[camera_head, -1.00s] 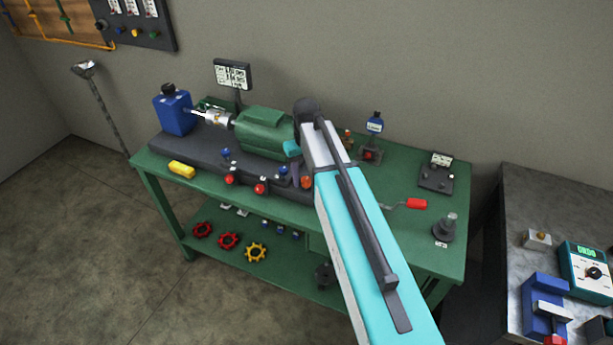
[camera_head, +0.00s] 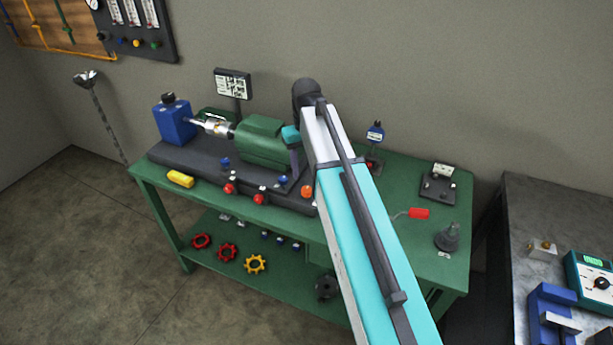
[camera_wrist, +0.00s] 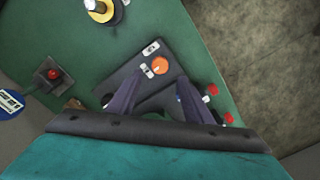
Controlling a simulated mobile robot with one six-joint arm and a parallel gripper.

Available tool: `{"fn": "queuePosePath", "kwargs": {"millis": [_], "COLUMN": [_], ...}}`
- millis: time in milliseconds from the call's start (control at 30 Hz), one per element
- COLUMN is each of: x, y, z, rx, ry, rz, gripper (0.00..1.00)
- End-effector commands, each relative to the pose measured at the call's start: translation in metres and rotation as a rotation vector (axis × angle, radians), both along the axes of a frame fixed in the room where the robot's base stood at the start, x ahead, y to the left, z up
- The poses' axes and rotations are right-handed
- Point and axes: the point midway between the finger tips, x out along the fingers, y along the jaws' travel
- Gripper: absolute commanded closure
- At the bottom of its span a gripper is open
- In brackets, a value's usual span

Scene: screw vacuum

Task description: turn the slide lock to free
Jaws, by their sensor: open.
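I cannot tell for certain which part is the slide lock. A dark base plate (camera_head: 190,158) on the green bench carries a green motor housing (camera_head: 262,138) and several small controls. Along its front are blue knobs (camera_head: 282,180), red knobs (camera_head: 260,198) and an orange button (camera_head: 307,192). The wrist view shows the orange button (camera_wrist: 160,66) beside white labels, beyond the fingertips, and red knobs (camera_wrist: 211,90) to the right. My gripper (camera_wrist: 160,80) is open and empty over the plate's right end, its two dark fingers apart. The plate between and below the fingers is partly hidden.
A red-handled crank (camera_head: 418,213) lies right of my arm. A grey side table (camera_head: 540,215) is at the right. The shelf below holds handwheels (camera_head: 255,264).

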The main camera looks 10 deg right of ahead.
Motion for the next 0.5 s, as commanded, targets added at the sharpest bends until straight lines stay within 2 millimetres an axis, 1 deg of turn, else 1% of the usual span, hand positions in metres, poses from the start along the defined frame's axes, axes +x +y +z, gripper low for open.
{"fn": "queuePosePath", "kwargs": {"millis": [300,500], "x": [0.001,0.001], "y": [0.0,0.0], "z": [0.035,0.052], "rx": [0.0,0.0], "ry": [-0.002,-0.001], "rz": [0.0,0.0], "gripper": [0.54,0.54]}}
